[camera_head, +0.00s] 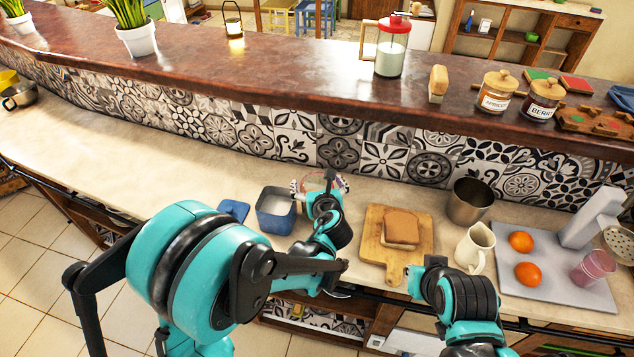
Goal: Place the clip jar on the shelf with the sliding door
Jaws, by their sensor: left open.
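My left gripper (318,186) is over the counter near the tiled wall, with its fingers spread. A clear, round glass thing with a reddish rim (324,181) shows between and behind the fingers. It may be the clip jar, but the gripper covers much of it, and I cannot tell whether the fingers touch it. Below the counter edge is an open shelf with a tiled back (312,318). I cannot make out a sliding door for certain.
A blue-grey canister (275,212) stands left of the left gripper. To the right are a cutting board (371,246) with bread, a metal cup (470,201), a cream jug (474,248) and a grey tray (560,290) with oranges.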

